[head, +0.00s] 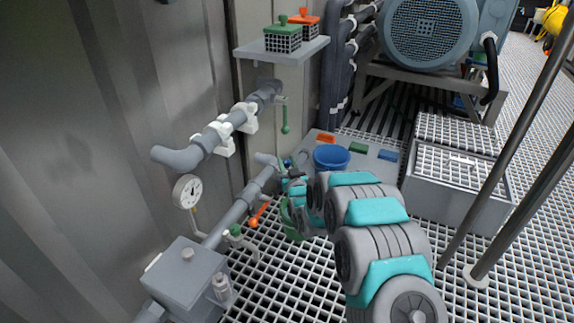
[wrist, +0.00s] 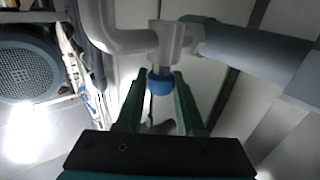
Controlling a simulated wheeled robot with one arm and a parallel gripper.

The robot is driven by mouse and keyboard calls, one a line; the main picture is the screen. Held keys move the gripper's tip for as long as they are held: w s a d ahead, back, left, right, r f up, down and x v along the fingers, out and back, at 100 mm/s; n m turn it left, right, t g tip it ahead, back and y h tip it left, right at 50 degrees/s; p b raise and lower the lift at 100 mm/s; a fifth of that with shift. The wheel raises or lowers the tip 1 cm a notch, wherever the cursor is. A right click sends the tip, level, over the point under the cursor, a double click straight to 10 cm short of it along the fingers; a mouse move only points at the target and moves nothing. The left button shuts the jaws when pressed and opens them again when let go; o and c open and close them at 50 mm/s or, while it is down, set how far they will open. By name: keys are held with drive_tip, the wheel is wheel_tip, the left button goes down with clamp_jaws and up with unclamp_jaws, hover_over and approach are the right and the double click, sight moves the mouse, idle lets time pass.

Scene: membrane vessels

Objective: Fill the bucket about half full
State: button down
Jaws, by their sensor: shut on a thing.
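The blue bucket (head: 331,158) stands upright on a grey platform (head: 383,172), just right of and beyond my gripper. Its inside looks dark blue; I cannot tell any water level. My gripper (head: 289,174) is at the low wall pipe (head: 240,206), near its far end. In the wrist view, its green fingers (wrist: 159,80) are shut on a blue valve knob (wrist: 160,84) below a pale valve body (wrist: 174,40). A small blue part (head: 288,163) shows there in the head view. My arm hides part of this area.
Red (head: 326,138), green (head: 358,148) and blue (head: 388,155) blocks lie on the platform. An orange lever (head: 259,214) and a green-knobbed valve (head: 236,231) are on the low pipe. A grated box (head: 455,195) stands right. Slanted poles (head: 515,150) cross the right side.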

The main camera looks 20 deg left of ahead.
drive_tip(key=shift+a+r+m+t+h, duration=0.15)
drive_tip(key=shift+m+t+h, duration=0.3)
drive_tip(key=shift+h, duration=0.35)
drive_tip(key=c, duration=0.5)
unclamp_jaws()
drive_tip(key=shift+s, duration=0.1)
drive_tip(key=p+v, duration=0.1)
drive_tip(key=v, duration=0.6)
drive_tip(key=shift+s+d, duration=0.2)
drive_tip(key=shift+d, duration=0.05)
